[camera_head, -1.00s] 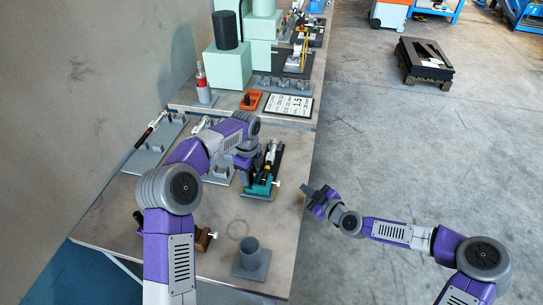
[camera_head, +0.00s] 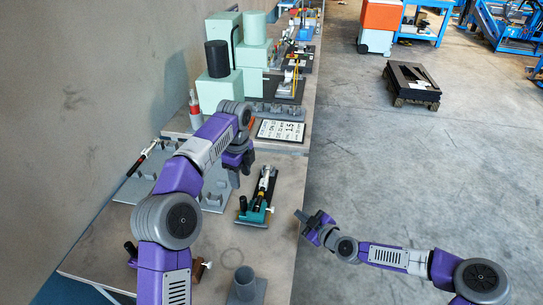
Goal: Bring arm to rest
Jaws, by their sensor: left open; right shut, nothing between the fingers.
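My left arm comes in from the lower left and reaches over the workbench (camera_head: 185,240). My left gripper (camera_head: 236,178) points down above the bench, open and empty, to the left of a teal and black fixture (camera_head: 256,213) that holds a slim tool. It is apart from the fixture. My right arm lies low at the right. My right gripper (camera_head: 302,215) is shut and empty beside the bench's right edge, to the right of the fixture.
A grey cup-like holder (camera_head: 245,284) stands at the bench's near end. A grey rack (camera_head: 214,192) lies behind my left arm. Mint boxes (camera_head: 217,92), a red bottle (camera_head: 194,108) and a display panel (camera_head: 281,131) stand further back. The floor at the right is clear up to a black pallet (camera_head: 413,86).

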